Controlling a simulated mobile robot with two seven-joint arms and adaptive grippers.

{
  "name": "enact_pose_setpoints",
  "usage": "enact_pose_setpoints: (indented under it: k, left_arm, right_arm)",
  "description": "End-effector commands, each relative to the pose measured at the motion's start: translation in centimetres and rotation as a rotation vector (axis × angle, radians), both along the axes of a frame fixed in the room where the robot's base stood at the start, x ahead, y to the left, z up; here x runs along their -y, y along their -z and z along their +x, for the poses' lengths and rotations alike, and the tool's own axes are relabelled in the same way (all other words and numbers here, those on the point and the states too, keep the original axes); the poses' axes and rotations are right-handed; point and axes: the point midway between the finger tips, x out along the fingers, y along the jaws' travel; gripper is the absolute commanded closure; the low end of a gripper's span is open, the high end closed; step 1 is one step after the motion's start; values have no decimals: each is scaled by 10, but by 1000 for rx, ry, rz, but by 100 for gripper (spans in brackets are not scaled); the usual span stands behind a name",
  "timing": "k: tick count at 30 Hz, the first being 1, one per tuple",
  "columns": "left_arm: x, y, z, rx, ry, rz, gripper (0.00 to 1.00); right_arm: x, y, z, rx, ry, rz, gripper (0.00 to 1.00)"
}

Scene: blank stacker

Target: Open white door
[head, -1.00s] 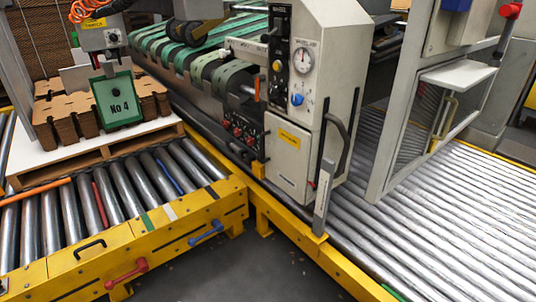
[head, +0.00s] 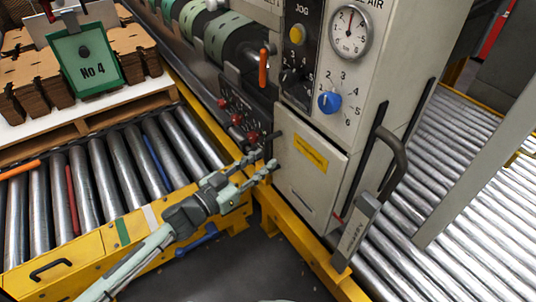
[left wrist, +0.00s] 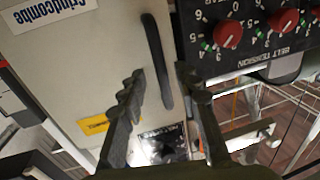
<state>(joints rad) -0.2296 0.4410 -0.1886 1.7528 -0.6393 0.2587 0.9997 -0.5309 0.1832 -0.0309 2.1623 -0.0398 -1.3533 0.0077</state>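The white door (head: 308,185) is the lower panel of the cream machine cabinet, with a yellow label on it. It looks shut. A black bar handle sits at its left edge and shows clearly in the left wrist view (left wrist: 157,62). My left gripper (head: 265,162) is open and empty, with its fingertips close to the handle side of the door. In the left wrist view the two fingers (left wrist: 160,84) are spread, with the handle's end between or just beyond them; contact cannot be told. The door (left wrist: 85,70) also fills that view's left part. My right gripper is not in view.
The red-knob panel (head: 245,125) is left of the door. A yellow frame rail (head: 290,230) runs below. Roller conveyors lie left (head: 95,185) and right (head: 455,215). A grey lever (head: 355,235) stands right of the door. Dark floor (head: 235,270) shows in front.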

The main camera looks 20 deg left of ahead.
Motion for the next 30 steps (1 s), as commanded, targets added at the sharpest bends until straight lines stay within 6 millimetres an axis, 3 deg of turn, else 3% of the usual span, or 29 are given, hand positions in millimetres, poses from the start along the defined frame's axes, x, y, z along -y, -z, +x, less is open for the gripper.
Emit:
enact_pose_setpoints:
  k: [6, 15, 24, 30]
  left_arm:
    - [10, 0, 21, 0, -2, -1, 68]
    - [12, 0, 24, -1, -2, 0, 68]
    - [12, 0, 24, -1, -2, 0, 100]
    - [12, 0, 24, -1, -2, 0, 100]
  right_arm:
    - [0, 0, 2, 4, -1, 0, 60]
    - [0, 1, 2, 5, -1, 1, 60]
    - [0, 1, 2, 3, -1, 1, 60]
    - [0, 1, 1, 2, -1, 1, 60]
